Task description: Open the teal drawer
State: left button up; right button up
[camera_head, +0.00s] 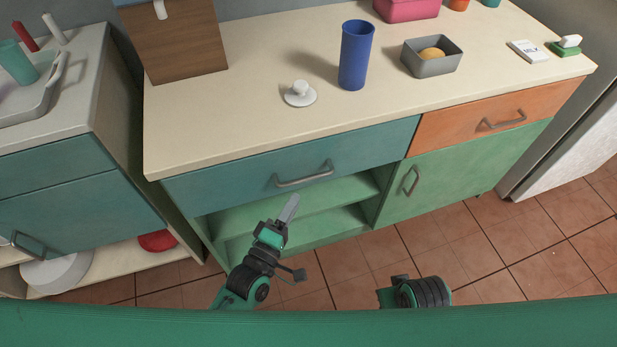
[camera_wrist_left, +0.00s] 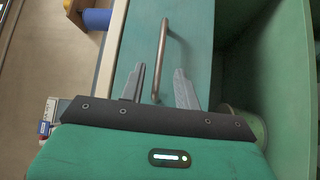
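The teal drawer (camera_head: 235,185) sits under the left part of the counter top and is closed, its front in line with the orange drawer beside it. Its grey bar handle (camera_head: 304,175) is at the middle of its front. My left gripper (camera_head: 290,207) is below and in front of the handle, apart from it. In the left wrist view, the two fingers (camera_wrist_left: 160,80) are spread and empty, and the handle (camera_wrist_left: 163,50) appears between and beyond them on the drawer front (camera_wrist_left: 195,45). Only a dark part of my right arm shows; its fingers are out of sight.
Below the drawer is an open green shelf (camera_head: 330,198). Right of it are an orange drawer (camera_head: 455,127) and a green door (camera_head: 460,165). A blue cup (camera_head: 356,55), a white knobbed lid (camera_head: 299,94) and a grey bin (camera_head: 432,60) stand on the counter. The tiled floor in front is clear.

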aim_at(308, 177)
pick_arm(q)
jog(key=x, duration=0.8)
jog(key=shift+w+d, duration=0.2)
jog(key=shift+w, duration=0.05)
grip_shut()
